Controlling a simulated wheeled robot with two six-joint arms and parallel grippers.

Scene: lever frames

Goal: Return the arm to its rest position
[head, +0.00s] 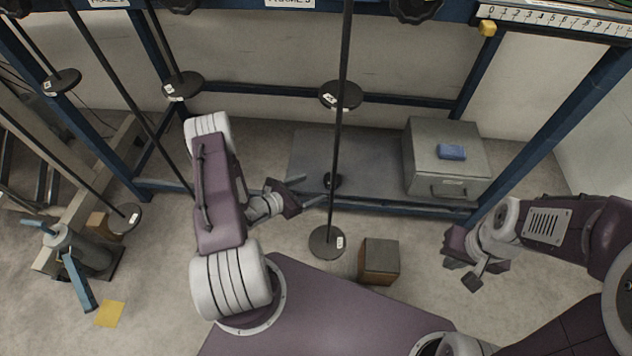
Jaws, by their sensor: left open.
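My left gripper (309,192) is open, with its fingers pointing right. Its tips lie close to a black hanging rod (343,60) in the picture; I cannot tell whether they touch it. The rod carries a dark disc (340,96) and ends in a lower disc (327,242). My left arm is folded, rising from my purple base and bending right at the wrist. My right gripper (461,269) is at the right, over the floor in front of the frame, with nothing visible in it. Its finger gap is not clear.
A grey metal box (446,160) with a blue block (452,152) stands on a low grey shelf (310,160). A brown box (379,262) is on the floor near my base. Blue frame posts (555,130) and other weighted rods (125,90) stand around. A clamp device (80,250) is at left.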

